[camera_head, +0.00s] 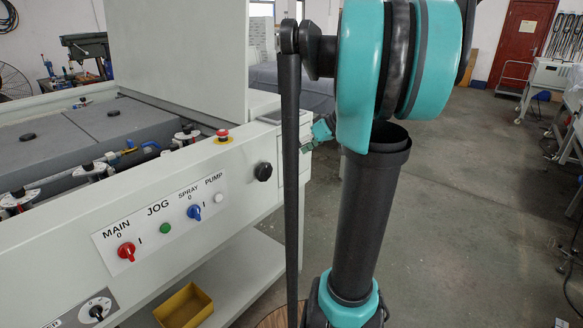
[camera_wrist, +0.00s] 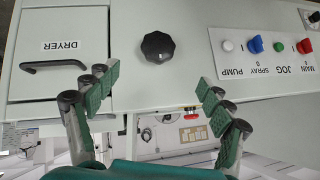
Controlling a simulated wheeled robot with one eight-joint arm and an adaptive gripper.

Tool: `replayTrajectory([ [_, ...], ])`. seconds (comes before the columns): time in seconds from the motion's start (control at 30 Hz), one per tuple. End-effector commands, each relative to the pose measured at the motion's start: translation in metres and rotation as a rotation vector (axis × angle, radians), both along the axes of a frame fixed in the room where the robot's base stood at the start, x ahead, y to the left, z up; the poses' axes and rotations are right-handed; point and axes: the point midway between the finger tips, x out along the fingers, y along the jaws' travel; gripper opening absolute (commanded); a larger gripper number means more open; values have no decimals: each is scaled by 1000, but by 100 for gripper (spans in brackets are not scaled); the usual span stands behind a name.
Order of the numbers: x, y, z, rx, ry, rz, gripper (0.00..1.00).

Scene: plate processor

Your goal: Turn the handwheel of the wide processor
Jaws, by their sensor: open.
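The wide processor (camera_head: 225,165) is a long pale machine filling the left of the head view. Its handwheel (camera_head: 263,171) is a small black lobed knob on the front face, right of the switch panel. In the wrist view, which is upside down, the handwheel (camera_wrist: 158,46) lies near top centre. My gripper (camera_wrist: 156,80) is open and empty, its green padded fingers spread to either side below the knob in the picture, apart from it. In the head view my gripper (camera_head: 310,143) is partly hidden behind my arm.
A switch panel (camera_head: 160,219) with red, green, blue and white controls sits left of the handwheel. A red emergency button (camera_head: 222,135) stands on top. The wrist view shows a DRYER drawer (camera_wrist: 65,62) with a black handle. A yellow bin (camera_head: 184,307) lies below. Floor at right is open.

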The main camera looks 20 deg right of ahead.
Motion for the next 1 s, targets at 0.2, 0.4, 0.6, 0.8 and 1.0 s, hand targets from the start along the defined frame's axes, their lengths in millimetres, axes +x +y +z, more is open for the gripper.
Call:
replayTrajectory([
  [0.2,10,11,-12,1,-4,6,81],
  [0.4,28,33,-39,1,-3,7,81],
  [0.6,46,55,-66,-1,-3,6,81],
  [0.8,64,77,-92,0,-2,5,81],
  [1.0,76,91,-110,0,-3,4,81],
])
